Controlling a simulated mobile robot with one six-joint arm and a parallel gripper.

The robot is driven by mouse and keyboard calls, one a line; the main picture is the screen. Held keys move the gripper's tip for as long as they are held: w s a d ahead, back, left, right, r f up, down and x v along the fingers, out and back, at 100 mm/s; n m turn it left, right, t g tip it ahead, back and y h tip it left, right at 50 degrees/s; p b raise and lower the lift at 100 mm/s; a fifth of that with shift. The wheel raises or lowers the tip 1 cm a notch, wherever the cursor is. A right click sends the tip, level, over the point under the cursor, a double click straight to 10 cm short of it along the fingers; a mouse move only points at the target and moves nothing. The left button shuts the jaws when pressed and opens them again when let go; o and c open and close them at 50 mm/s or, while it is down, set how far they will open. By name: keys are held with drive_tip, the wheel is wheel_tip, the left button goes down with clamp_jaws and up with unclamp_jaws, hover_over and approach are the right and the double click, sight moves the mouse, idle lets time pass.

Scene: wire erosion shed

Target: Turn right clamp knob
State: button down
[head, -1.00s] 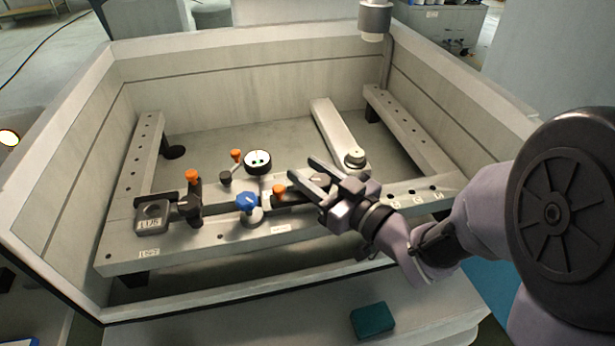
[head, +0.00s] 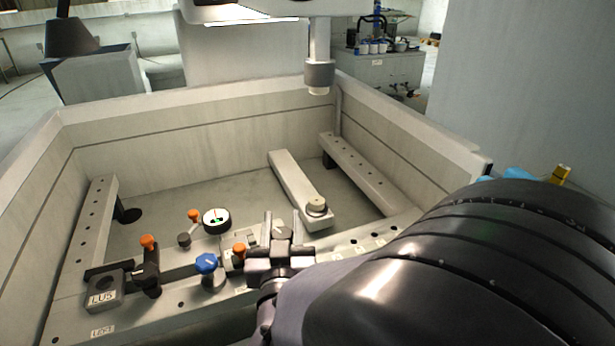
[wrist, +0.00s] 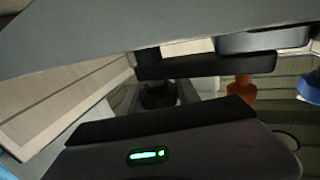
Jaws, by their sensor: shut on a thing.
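The right clamp knob (head: 282,231) is a dark grey knob at the right end of the fixture bar. In the head view it shows between my gripper's fingers. My gripper (head: 283,241) is shut on it from the near side. In the wrist view a dark knob on a post (wrist: 160,95) shows between the two dark finger bars, partly hidden by them. Beside it, to the left in the head view, is a small orange knob (head: 239,250). The lower part of the clamp is hidden behind my gripper.
A blue star knob (head: 206,263), a dial gauge (head: 216,220) and the left clamp with an orange top (head: 148,242) stand close on the left.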

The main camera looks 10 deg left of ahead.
drive_tip(key=shift+d+m+h, duration=0.1)
drive_tip(key=shift+m+h, duration=0.4)
drive_tip(key=shift+h, duration=0.4)
drive_tip(key=shift+r, duration=0.1)
drive_tip(key=c, duration=1.2)
unclamp_jaws()
drive_tip(key=shift+w, duration=0.1)
drive_tip(key=shift+o, duration=0.2)
drive_tip(key=shift+d, duration=0.1)
